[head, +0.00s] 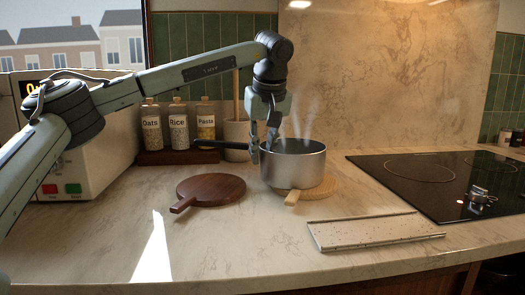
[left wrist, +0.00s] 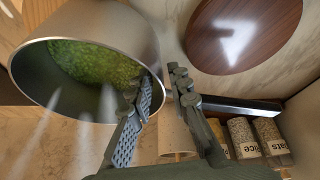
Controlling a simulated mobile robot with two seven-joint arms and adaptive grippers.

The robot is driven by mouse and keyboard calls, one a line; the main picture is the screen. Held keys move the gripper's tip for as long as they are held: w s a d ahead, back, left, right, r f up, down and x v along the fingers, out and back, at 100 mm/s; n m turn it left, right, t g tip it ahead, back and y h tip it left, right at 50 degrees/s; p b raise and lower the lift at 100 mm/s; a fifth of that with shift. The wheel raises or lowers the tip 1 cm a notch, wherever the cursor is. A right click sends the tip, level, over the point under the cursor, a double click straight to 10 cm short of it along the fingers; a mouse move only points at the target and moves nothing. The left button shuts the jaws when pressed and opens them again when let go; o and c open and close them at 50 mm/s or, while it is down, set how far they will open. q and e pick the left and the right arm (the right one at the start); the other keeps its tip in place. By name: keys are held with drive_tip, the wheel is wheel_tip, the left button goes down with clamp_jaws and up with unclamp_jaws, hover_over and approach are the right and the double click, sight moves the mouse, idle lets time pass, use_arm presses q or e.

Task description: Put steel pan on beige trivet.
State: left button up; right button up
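The steel pan (head: 293,166) stands upright over the round beige trivet (head: 326,188) and looks to rest on it. The trivet's short handle points to the front. The pan's dark handle (head: 218,146) points left. In the left wrist view, the pan (left wrist: 130,25) holds green food and steams. My left gripper (head: 263,148) is at the pan's left rim, near the handle's root. Its fingers (left wrist: 163,90) are apart, one over the pan's opening and one outside the rim. I see no firm grip. My right gripper is not in view.
A dark wooden round board (head: 212,190) lies left of the pan. Jars labelled Oats, Rice and Pasta (head: 206,120) and a utensil crock (head: 236,138) stand behind. A speckled slab (head: 370,232) lies front right, before the black cooktop (head: 440,180). A microwave (head: 90,155) stands left.

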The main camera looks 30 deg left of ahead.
use_arm(q)
drive_tip(key=shift+o, duration=0.2)
drive_tip(key=shift+r, duration=0.1)
drive_tip(key=v, duration=1.2)
